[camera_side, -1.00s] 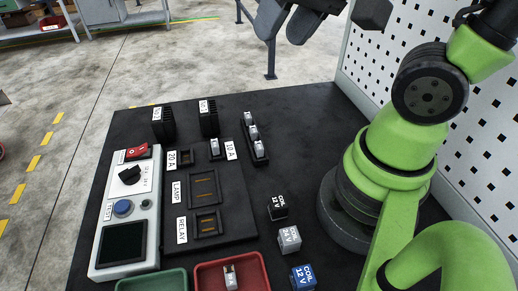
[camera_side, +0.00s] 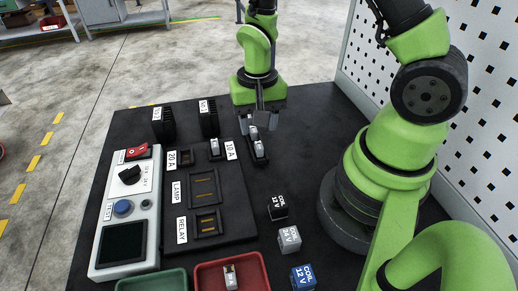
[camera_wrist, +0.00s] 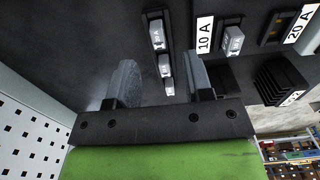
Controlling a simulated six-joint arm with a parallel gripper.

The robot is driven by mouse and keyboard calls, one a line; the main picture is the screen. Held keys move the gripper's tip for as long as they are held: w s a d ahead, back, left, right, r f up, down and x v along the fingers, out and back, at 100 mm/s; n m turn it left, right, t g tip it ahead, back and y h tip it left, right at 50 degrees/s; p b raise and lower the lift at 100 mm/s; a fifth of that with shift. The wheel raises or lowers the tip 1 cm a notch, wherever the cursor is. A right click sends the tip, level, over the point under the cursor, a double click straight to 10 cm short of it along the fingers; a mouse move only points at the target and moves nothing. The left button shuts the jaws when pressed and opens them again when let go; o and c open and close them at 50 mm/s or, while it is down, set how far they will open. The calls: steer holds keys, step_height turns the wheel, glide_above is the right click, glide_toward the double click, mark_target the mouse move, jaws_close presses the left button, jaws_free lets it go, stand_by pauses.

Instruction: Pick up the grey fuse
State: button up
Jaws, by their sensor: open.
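A dark rack (camera_wrist: 150,15) holds a short row of small pale grey fuses, the far one (camera_wrist: 169,87), the middle one (camera_wrist: 165,65) and the near one (camera_wrist: 157,38). The near fuse also shows in the side view (camera_side: 259,150). My gripper (camera_side: 258,123) is open above the far end of the rack, pointing down. In the wrist view its fingers (camera_wrist: 163,80) stand on either side of the row, with nothing held. The far fuse is mostly hidden by the gripper in the side view. Another grey fuse (camera_side: 214,148) sits in the slot labelled 10 A.
The fuse panel (camera_side: 238,210) lies left of the rack, with black finned blocks (camera_side: 208,118) behind. Coil blocks (camera_side: 278,208) stand near my arm's base. A red tray (camera_side: 256,267) holds another small part. A green tray (camera_side: 150,282) is beside it. Bare table lies right of the rack.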

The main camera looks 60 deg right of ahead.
mark_target(258, 144)
steer(key=shift+w+d+f, duration=0.1)
steer(key=shift+d+f, duration=0.1)
steer(key=shift+f, duration=1.35)
steer(key=shift+w+d+f, duration=0.1)
steer(key=shift+d+f, duration=0.05)
steer(key=shift+f, duration=1.4)
jaws_close()
